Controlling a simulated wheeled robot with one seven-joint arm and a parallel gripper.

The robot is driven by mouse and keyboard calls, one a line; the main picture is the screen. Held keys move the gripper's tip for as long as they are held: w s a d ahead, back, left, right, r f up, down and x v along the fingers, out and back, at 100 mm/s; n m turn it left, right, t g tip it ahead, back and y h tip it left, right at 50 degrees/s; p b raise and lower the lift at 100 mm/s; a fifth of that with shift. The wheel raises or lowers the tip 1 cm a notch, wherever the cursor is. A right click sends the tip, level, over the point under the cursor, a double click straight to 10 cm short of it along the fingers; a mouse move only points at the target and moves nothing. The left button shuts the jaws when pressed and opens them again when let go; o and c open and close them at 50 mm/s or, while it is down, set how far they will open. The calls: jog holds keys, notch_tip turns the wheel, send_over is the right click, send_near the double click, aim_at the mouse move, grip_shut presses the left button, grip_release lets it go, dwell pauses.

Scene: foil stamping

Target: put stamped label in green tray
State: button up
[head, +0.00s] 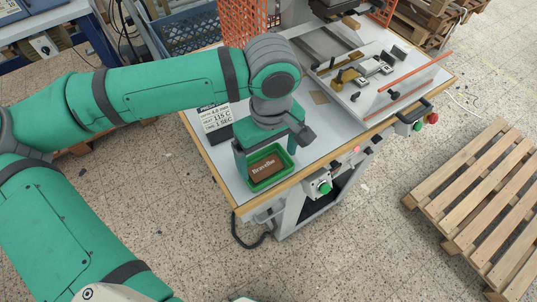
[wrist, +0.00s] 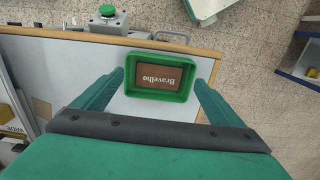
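The stamped label (head: 264,166) is a brown rectangle with light "Bravelho" lettering. It lies inside the green tray (head: 270,183) at the table's front left corner. In the wrist view the label (wrist: 165,77) appears flat on the floor of the tray (wrist: 157,95), with tray floor showing around it. My gripper (head: 269,153) points down over the tray. In the wrist view my gripper (wrist: 160,80) is open, its fingers spread to either side of the tray with nothing between them. Whether the fingers touch the tray cannot be told.
A small sign (head: 215,117) stands behind the tray on the white table (head: 221,156). The stamping press base (head: 340,62) takes up the back right of the table. A green button box (head: 319,186) sits on the front edge. A wooden pallet (head: 480,205) lies on the floor right.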

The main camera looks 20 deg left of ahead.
notch_tip(320, 180, up, 11)
dwell(0.8)
jog(key=shift+f, duration=0.1)
